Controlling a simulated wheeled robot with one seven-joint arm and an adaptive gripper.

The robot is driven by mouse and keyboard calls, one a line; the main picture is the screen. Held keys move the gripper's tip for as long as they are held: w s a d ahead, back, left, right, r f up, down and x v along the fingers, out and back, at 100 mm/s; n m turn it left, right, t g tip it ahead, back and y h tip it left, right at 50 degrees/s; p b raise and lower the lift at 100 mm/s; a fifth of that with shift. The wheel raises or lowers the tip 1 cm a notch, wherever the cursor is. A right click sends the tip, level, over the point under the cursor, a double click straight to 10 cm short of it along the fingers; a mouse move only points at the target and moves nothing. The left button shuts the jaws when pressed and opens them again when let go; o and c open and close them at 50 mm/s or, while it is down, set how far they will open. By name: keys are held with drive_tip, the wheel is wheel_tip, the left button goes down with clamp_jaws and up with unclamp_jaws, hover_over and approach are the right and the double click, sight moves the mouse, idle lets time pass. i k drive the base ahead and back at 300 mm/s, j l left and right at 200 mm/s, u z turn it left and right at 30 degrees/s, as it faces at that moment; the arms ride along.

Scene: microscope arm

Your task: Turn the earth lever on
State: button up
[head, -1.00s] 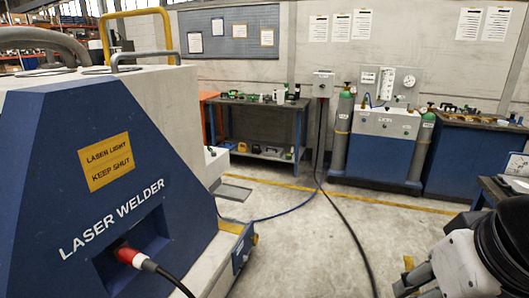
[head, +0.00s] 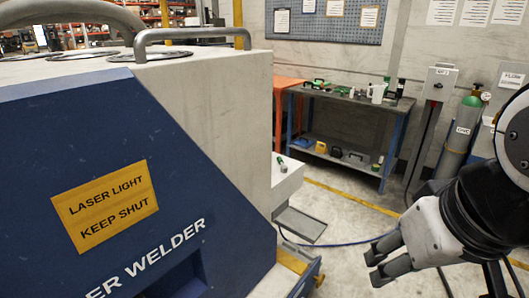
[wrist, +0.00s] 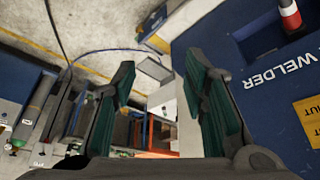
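No part is clearly readable as the earth lever in these views. The blue and white laser welder (head: 60,150) fills the left of the head view. In the wrist view its blue side (wrist: 245,75) shows at the right, with a red plug (wrist: 289,14) in a recess. A pale ledge (head: 287,185) with a small green item (head: 281,161) juts from beyond the welder. My gripper (head: 376,268) is to the right of the welder, apart from it. Its green-padded fingers stand apart in the wrist view (wrist: 160,75), with nothing between them.
A workbench (head: 345,105) with small tools stands at the back wall. A grey wall box (head: 440,82) with a cable hangs to its right. A gas cylinder (head: 461,130) stands further right.

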sight(282, 163)
drive_tip(key=i+l, duration=0.25)
drive_tip(key=i, duration=0.2)
drive_tip(key=i+l+z, duration=0.1)
drive_tip(key=i+l, duration=0.15)
drive_tip(key=i, duration=0.15)
drive_tip(key=i+l, duration=0.25)
drive_tip(key=i, duration=0.2)
drive_tip(key=z, duration=0.05)
